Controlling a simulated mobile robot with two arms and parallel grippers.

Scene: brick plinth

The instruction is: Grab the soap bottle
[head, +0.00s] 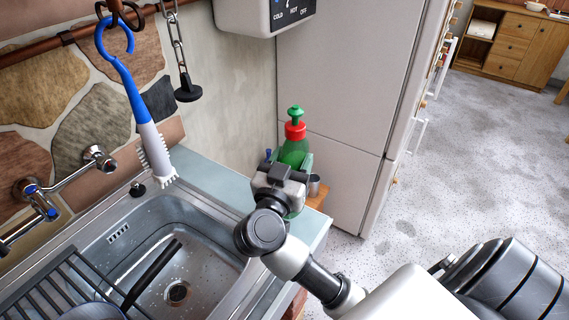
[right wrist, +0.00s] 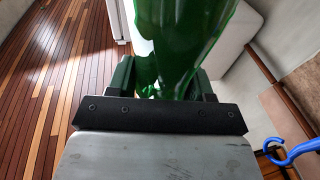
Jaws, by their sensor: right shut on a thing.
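The soap bottle (head: 293,152) is green with a red collar and a green pump top. It is upright in the head view, at the far end of the sink counter. My right gripper (head: 287,168) is shut on its body, and my wrist hides the lower part. In the right wrist view the green bottle (right wrist: 185,40) stands between the two fingers (right wrist: 163,82). I cannot tell whether its base touches the counter. My left gripper is not in view.
A steel sink (head: 178,290) with a dish rack (head: 70,285) is at the lower left. A blue and white brush (head: 150,135) hangs above it. A tall pale fridge (head: 340,90) is behind. Open floor lies right.

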